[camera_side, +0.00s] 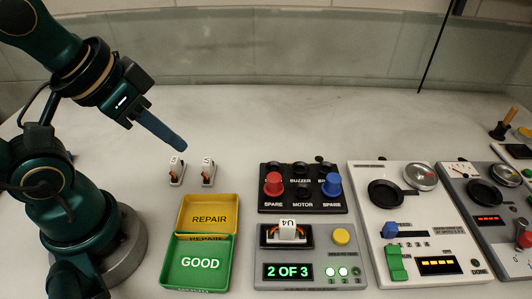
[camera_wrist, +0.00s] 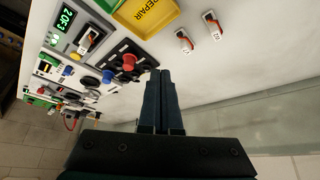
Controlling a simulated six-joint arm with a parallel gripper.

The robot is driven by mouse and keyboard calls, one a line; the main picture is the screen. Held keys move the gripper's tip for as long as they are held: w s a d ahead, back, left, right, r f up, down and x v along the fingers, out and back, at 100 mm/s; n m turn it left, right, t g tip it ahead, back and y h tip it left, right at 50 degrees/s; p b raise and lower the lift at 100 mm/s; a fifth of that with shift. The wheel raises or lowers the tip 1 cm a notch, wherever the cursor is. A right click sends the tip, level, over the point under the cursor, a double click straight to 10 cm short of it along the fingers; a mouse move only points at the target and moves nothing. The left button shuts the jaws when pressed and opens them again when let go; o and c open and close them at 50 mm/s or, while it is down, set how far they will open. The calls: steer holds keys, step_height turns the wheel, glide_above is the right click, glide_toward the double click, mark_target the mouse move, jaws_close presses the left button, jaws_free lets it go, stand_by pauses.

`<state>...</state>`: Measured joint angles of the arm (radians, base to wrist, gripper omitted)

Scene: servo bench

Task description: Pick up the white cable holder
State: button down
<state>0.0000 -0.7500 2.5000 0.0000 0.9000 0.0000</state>
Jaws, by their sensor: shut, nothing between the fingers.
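Two small white cable holders with orange inside stand side by side on the bench: the left one (camera_side: 177,172) and the right one (camera_side: 208,172) in the side view. They also show in the wrist view, one (camera_wrist: 184,40) nearer the yellow tray and one (camera_wrist: 212,25) farther from it. A third white holder (camera_side: 288,231) sits in a dark slot of the grey panel. My gripper (camera_side: 184,147) is shut and empty, above the bench near the two standing holders. In the wrist view its fingers (camera_wrist: 162,75) are together with nothing between them.
A yellow REPAIR tray (camera_side: 182,218) and a green GOOD tray (camera_side: 168,265) lie in front of the holders. A black panel (camera_side: 303,204) with red and blue plugs, a grey "2 OF 3" panel (camera_side: 310,283) and instrument panels stand to the right. The bench behind is clear.

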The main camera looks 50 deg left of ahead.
steer(key=c, duration=0.7)
jaws_free()
steer(key=w+d+r+m, duration=0.2)
steer(key=w+r, duration=0.1)
steer(key=w, duration=0.1)
steer(key=m+g, duration=0.4)
steer(key=m, duration=0.1)
glide_toward(288, 223)
steer(key=w+a, duration=0.3)
steer(key=a, duration=0.1)
steer(key=d+f, duration=0.1)
steer(key=s+d+f+m+g, duration=0.1)
steer(key=f, duration=0.1)
steer(key=d+f+m, duration=0.1)
steer(key=f, duration=0.1)
steer(key=shift+s+d+f+g, duration=0.2)
steer(key=shift+s+d+g, duration=0.1)
steer(key=shift+d, duration=0.1)
steer(key=shift+d+f, duration=0.1)
steer(key=shift+f, duration=2.45)
